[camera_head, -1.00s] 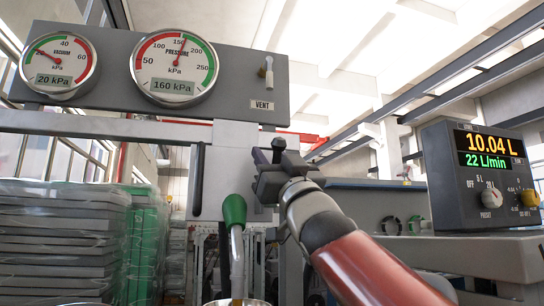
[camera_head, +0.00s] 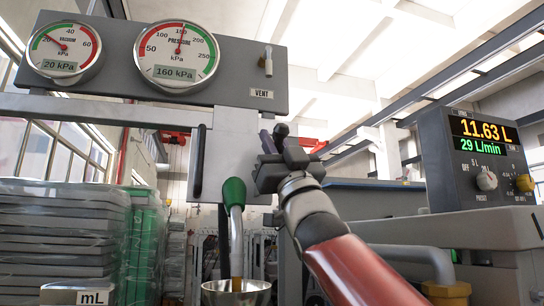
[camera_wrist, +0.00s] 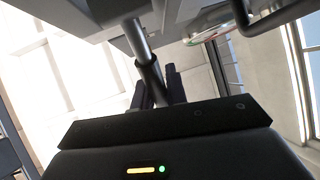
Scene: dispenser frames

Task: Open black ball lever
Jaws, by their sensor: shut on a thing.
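My gripper (camera_head: 276,148) is up at the right edge of the grey panel, left of the upper middle of the room. It is shut on the black ball lever (camera_head: 281,130), whose dark round end shows just above the jaws. In the wrist view a grey rod of the lever (camera_wrist: 142,48) runs down between the two dark fingers (camera_wrist: 160,88). The jaws hide the part of the lever that they grip. The lever's pivot cannot be made out.
Left of my gripper are a green-topped spout (camera_head: 234,192) with amber liquid under it, a metal funnel (camera_head: 236,292) and a black bar handle (camera_head: 199,160). Gauges (camera_head: 176,50) are above. A flow meter (camera_head: 478,155) at the right reads 11.63 L and 29 L/min.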

